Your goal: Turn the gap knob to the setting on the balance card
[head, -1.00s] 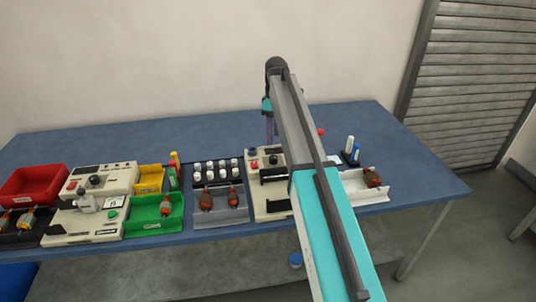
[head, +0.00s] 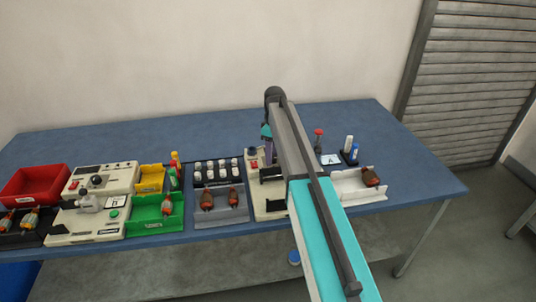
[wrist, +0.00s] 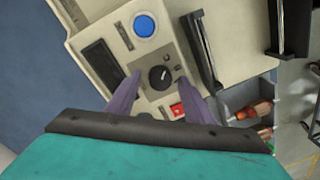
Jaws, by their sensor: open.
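The gap knob (wrist: 160,77) looks to be the round black knob with a pale pointer mark, on a grey dial plate of the cream machine (head: 265,207). In the wrist view it lies between the two purple fingers of my gripper (wrist: 159,72), which are open. I cannot tell whether they touch it. In the head view my gripper (head: 267,147) hangs over the machine's back panel and hides the knob. A small white card (head: 331,160), probably the balance card, lies right of my arm; its print is too small to read.
A blue button (wrist: 144,26) and a red switch (wrist: 177,110) sit close to the knob. A black bar (wrist: 200,52) stands beside the panel. A red-topped tool (head: 318,136) and white and blue bottles (head: 350,150) stand at right. The back of the table is clear.

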